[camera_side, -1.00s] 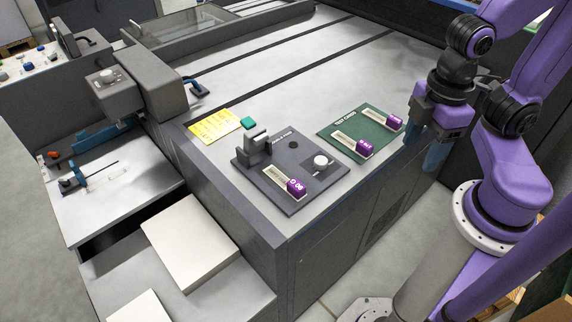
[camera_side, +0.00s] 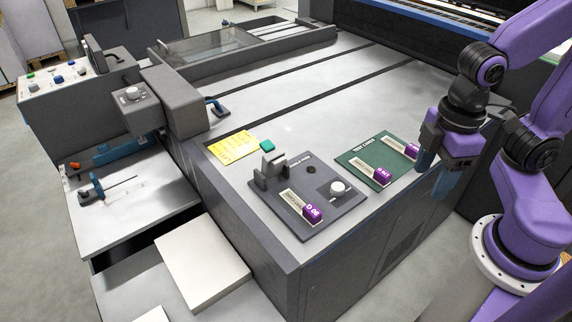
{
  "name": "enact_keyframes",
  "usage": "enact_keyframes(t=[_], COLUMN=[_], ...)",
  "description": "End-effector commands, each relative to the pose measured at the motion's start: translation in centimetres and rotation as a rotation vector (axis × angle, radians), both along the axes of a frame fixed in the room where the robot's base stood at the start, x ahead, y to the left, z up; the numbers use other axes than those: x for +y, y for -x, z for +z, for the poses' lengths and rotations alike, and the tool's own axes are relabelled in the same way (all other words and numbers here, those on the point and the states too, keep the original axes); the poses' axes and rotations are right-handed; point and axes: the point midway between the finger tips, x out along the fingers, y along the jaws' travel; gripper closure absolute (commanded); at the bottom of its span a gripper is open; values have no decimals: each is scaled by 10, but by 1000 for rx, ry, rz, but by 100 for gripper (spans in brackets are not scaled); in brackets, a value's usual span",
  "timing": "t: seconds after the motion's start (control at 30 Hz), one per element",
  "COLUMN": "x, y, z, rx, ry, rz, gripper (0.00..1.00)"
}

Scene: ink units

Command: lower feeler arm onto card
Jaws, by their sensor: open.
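A dark grey plate (camera_side: 322,223) lies on the machine's front corner. On it stands a grey upright block with an arm-like part (camera_side: 271,171), which looks like the feeler arm; whether it is raised or lowered is too small to tell. A pale card with a purple end marked D 08 (camera_side: 298,205) lies on the plate in front of the block, with no clear contact between them. My gripper (camera_side: 440,168) is open and empty, its blue fingers pointing down at the right, beyond the green board and well away from the block.
A green test-card board (camera_side: 352,160) holds two purple-ended cards (camera_side: 370,170) (camera_side: 405,149). A white knob (camera_side: 338,188) stands on the grey plate. The grey tabletop farther back is clear.

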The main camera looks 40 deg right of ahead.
Motion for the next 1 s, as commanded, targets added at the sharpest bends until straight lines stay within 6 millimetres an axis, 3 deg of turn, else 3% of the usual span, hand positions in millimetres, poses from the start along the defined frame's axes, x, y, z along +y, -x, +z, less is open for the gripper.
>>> enact_keyframes(t=[0.2, 0.5, 0.73, 1.0], x=[43, 88, 106, 107], y=[-62, -162, -239, -325], z=[21, 42, 50, 51], rx=[3, 10, 15, 21], ry=[3, 9, 12, 16], rz=[-166, -418, -611, -838], gripper=[40, 40, 40, 40])
